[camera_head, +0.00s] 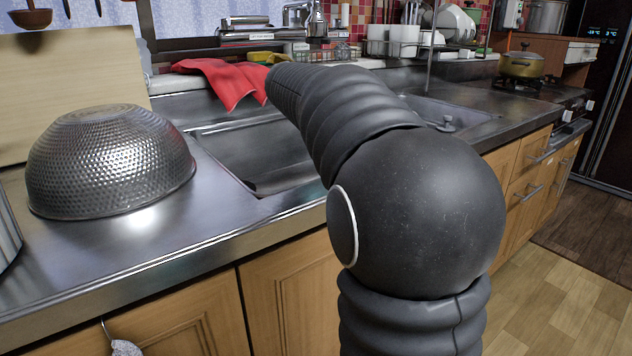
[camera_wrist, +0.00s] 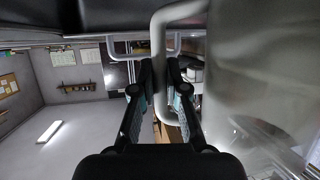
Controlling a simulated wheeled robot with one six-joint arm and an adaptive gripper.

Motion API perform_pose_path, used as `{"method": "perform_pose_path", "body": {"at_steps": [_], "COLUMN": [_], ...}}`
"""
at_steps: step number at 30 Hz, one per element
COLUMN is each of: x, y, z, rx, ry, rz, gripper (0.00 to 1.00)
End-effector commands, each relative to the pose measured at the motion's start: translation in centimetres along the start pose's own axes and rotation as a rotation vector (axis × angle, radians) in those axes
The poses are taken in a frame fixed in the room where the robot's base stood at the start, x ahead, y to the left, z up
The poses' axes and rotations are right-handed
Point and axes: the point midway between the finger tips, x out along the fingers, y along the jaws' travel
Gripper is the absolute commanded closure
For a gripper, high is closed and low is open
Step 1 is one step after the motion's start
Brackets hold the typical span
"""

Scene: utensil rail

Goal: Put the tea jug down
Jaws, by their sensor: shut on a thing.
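The tea jug (camera_wrist: 262,75) fills the right side of the wrist view as a large, smooth grey body. Its pale loop handle (camera_wrist: 178,14) reaches left from the body and runs down between my fingers. My gripper (camera_wrist: 161,68) is shut on this handle, with one finger on each side of it. The jug's base and what lies under it cannot be made out. In the head view my own arm hides the gripper, and the jug does not show.
A dimpled metal bowl (camera_head: 110,162) sits upside down on the steel counter (camera_head: 150,240). The sink (camera_head: 255,155) lies right of it, partly behind my arm. A red cloth (camera_head: 228,80) hangs at the back. A yellow pot (camera_head: 522,65) stands on the stove. Bare counter lies in front of the bowl.

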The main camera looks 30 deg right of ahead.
Motion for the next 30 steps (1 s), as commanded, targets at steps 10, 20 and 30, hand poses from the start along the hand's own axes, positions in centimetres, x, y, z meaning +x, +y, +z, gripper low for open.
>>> {"method": "perform_pose_path", "body": {"at_steps": [10,20,30], "x": [0.6,1.9,3.1], "y": [-1.0,-1.0,-1.0], "z": [5.4,8.5,11.3], "rx": [-0.004,-0.002,0.001], "ry": [-0.001,-0.001,-0.001], "rz": [-0.008,-0.009,-0.009], "gripper": [1.0,1.0,1.0]}}
